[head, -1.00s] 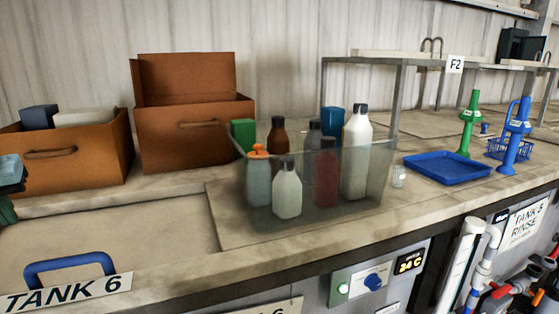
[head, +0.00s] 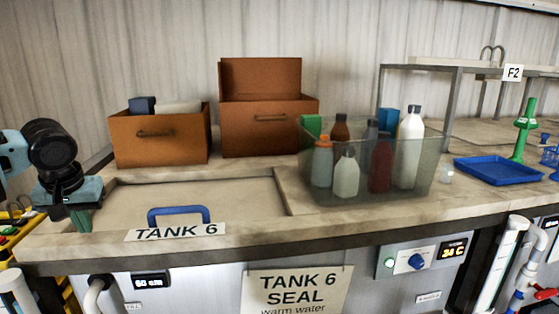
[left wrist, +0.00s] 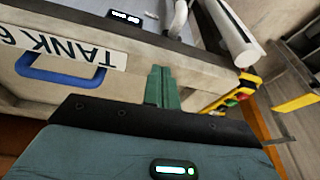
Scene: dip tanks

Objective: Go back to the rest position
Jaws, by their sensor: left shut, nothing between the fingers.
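My left gripper (head: 82,220) hangs at the left of the head view, over the left end of the Tank 6 counter. Its green fingers are shut together with nothing between them. In the left wrist view the shut fingers (left wrist: 161,88) show in front of the counter edge, apart from the blue lid handle (left wrist: 62,70). The Tank 6 lid (head: 240,196) lies closed, with its blue handle (head: 179,211) at the front. My right gripper is in neither view.
Two brown boxes (head: 160,150) (head: 268,132) stand at the back. A clear bin (head: 420,185) of several bottles stands right of the lid. A blue tray (head: 498,171) lies farther right. A yellow frame with buttons (left wrist: 238,92) is beside the counter end.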

